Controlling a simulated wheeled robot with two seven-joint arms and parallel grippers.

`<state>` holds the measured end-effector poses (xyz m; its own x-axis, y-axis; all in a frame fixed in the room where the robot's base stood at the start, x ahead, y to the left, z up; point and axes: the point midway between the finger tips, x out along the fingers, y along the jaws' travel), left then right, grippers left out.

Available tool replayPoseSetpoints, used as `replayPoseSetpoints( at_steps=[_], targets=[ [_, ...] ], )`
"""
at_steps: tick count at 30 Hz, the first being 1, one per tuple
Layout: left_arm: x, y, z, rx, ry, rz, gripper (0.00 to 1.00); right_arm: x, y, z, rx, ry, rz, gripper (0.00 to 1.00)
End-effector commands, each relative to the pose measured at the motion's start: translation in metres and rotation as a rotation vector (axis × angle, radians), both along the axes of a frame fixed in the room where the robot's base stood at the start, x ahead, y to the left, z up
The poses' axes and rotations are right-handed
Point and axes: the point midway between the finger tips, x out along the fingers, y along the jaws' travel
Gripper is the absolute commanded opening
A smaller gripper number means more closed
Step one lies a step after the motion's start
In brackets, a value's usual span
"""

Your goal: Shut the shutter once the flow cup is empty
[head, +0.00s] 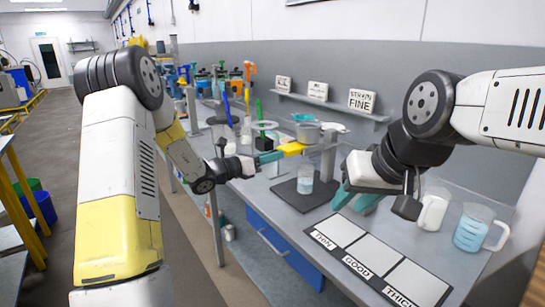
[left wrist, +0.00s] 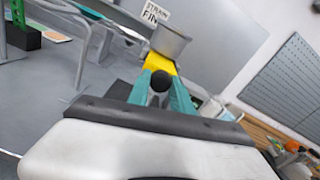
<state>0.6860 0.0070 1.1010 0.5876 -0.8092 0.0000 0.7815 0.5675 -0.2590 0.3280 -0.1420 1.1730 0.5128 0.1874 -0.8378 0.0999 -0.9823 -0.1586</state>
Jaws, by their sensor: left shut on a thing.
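The grey metal flow cup (head: 307,133) sits in a stand above the bench; it also shows in the left wrist view (left wrist: 171,42). I cannot make out its contents or any stream below it. The yellow shutter (head: 291,149) sticks out to the left under the cup. My left gripper (head: 270,157) is shut on the shutter's end, with its teal fingers on either side of a black knob (left wrist: 160,81). A clear beaker (head: 305,181) with pale blue liquid stands below the cup. My right gripper (head: 355,199) is open and empty, right of the beaker.
The beaker stands on a dark mat (head: 290,196). A white mug (head: 433,210) and a jug of blue liquid (head: 474,230) stand at the right. A board marked THIN, GOOD, THICK (head: 350,262) lies in front. A shelf (head: 330,106) holds signs behind.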

Motion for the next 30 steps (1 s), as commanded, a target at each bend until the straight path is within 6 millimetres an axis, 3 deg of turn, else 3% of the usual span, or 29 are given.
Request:
replayPoseSetpoints(
  at_steps=[30],
  targets=[
    [0.0035, -0.0037, -0.0003, 0.001, -0.001, 0.000, 0.00, 0.0000, 0.0000, 0.0000, 0.000, 0.000, 0.000, 0.34]
  ],
)
